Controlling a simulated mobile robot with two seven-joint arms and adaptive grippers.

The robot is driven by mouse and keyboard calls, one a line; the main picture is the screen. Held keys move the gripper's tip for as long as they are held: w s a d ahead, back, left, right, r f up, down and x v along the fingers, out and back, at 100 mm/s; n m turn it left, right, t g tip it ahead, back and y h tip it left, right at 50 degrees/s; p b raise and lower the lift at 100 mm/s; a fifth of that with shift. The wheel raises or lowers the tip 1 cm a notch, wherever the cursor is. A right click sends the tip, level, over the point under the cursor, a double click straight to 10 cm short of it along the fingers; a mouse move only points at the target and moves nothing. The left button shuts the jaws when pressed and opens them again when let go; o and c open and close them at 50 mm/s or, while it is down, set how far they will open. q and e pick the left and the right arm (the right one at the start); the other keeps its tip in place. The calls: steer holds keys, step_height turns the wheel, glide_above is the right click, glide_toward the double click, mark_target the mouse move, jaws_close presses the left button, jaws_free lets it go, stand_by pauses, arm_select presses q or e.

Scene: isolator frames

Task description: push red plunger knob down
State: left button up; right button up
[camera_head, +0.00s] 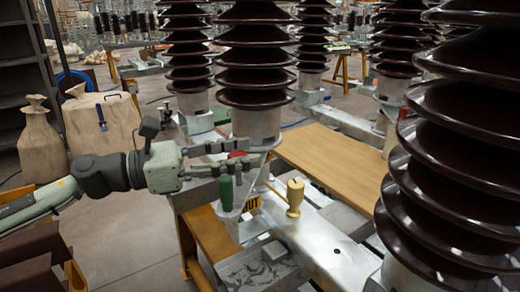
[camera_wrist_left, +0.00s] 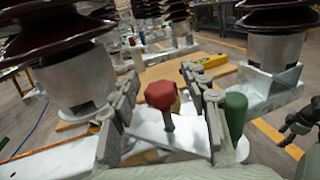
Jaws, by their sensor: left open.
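The red plunger knob (camera_wrist_left: 161,95) stands on a short stem in the left wrist view, between the two fingers of my left gripper. The left gripper (camera_wrist_left: 160,79) is open, with one finger on each side of the knob and apparent gaps beside it. In the head view the red knob (camera_head: 237,154) shows only in part between the fingers of the left gripper (camera_head: 246,155), which reaches in from the left. Whether anything touches the knob cannot be told. My right gripper is not identifiable.
A green handle (camera_head: 226,192) stands just in front of the fingers, and a brass knob (camera_head: 295,197) to the right. Large dark ribbed insulators (camera_head: 255,55) rise behind and at the right (camera_head: 460,150). A wooden board (camera_head: 335,163) lies behind the brass knob.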

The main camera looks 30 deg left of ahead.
arm_select(q)
steer(key=x, duration=0.3)
steer(key=shift+w+d, duration=0.2)
steer(key=shift+w, duration=0.1)
arm_select(e)
steer(key=shift+w+d+r, duration=0.2)
steer(key=shift+d+r, duration=0.05)
steer(key=shift+r, duration=0.3)
steer(key=shift+w+d+r, duration=0.15)
steer(key=shift+d+r, duration=0.05)
steer(key=shift+r, duration=0.35)
arm_select(q)
jaws_close()
arm_select(e)
steer(key=shift+a+f, duration=0.1)
steer(key=shift+a, duration=0.1)
arm_select(q)
steer(key=shift+f+b, duration=0.15)
steer(key=shift+b, duration=0.15)
